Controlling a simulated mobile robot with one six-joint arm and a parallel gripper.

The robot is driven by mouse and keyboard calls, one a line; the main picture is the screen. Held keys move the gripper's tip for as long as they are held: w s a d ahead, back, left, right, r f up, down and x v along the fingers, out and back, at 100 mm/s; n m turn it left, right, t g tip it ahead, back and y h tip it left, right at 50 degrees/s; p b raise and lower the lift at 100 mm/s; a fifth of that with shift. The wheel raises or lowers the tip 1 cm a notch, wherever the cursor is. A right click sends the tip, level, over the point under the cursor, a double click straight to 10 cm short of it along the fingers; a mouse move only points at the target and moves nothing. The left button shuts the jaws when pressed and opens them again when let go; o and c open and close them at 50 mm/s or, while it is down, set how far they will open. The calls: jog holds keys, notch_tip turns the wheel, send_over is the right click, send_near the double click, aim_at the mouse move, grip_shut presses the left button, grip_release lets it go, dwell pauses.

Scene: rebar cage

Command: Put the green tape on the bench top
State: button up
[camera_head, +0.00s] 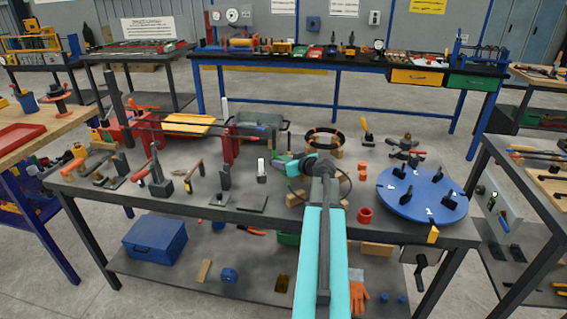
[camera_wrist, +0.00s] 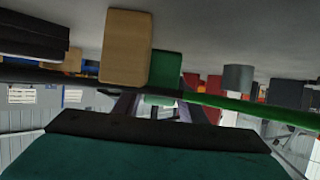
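The bench top (camera_head: 215,185) is a dark grey table crowded with tools. My gripper (camera_head: 290,164) is over its middle, partly hidden by my own wrist. A small green patch (camera_head: 282,157) shows at the gripper's end; I cannot tell if it is the green tape. In the wrist view, which looks upside down, my two fingers (camera_wrist: 160,107) stand apart. A green piece (camera_wrist: 160,99) shows between them, and a green block-like thing (camera_wrist: 166,69) is just beyond. I cannot tell whether the fingers touch the green piece.
A blue round plate (camera_head: 421,196) with black clamps is at the bench's right. A red ring (camera_head: 365,215) and orange pieces lie left of it. A black and orange hoop (camera_head: 324,138) is behind my gripper. A wooden block (camera_wrist: 125,47) is close in the wrist view. A blue toolbox (camera_head: 155,239) is on the lower shelf.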

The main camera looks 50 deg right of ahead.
jog(key=shift+r+p, duration=0.2)
jog(key=shift+p, duration=0.1)
jog(key=shift+s+a, duration=0.1)
jog(key=shift+s, duration=0.3)
jog(key=b+v, duration=0.1)
jog(key=v, duration=1)
jog(key=shift+s+r+b, duration=0.1)
jog(key=shift+b, duration=0.3)
jog(key=shift+c, duration=0.3)
